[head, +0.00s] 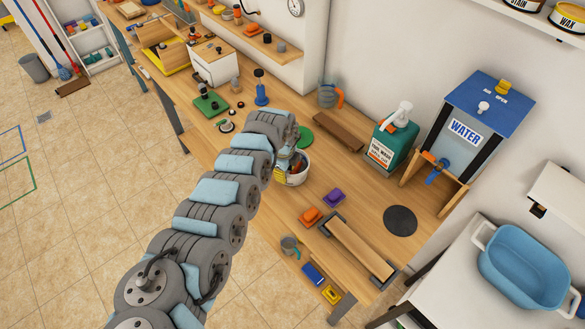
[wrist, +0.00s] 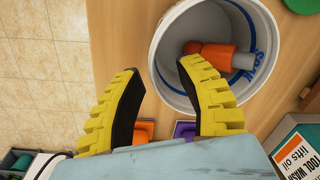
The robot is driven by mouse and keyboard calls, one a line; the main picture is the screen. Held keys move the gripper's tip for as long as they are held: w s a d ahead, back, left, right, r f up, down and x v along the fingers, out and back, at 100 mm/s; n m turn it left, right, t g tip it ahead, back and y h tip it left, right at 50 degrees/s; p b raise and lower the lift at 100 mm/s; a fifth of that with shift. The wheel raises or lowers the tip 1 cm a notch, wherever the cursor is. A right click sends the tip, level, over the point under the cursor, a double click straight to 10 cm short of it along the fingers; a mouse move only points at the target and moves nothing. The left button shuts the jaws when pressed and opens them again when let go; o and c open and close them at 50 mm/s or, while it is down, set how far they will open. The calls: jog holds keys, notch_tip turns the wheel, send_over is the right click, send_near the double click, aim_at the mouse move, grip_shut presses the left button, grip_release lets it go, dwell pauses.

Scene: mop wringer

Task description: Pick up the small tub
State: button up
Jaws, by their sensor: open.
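The small tub is a round white tub (wrist: 162,58) with blue lettering on its inner wall, seen partly cut off in the wrist view. An orange and grey object (wrist: 218,55) lies inside it. In the head view the tub (head: 297,179) stands on the wooden bench, partly hidden by my arm. My gripper (wrist: 157,72) has yellow ribbed fingers with black pads and is open and empty. In the wrist view the right finger overlaps the tub's rim and interior, and the left finger is outside it. I cannot tell whether either touches. The gripper (head: 281,171) is mostly hidden in the head view.
A green tool-wash jug (head: 394,141), a brown block (head: 338,130) and a mug (head: 328,95) stand behind the tub. Orange (head: 311,216) and purple (head: 334,196) pieces lie in front. A water dispenser (head: 467,125) stands right. Bare bench lies between tub and jug.

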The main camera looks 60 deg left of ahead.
jog(key=shift+f, duration=0.25)
grip_shut()
jog(key=shift+r, duration=0.1)
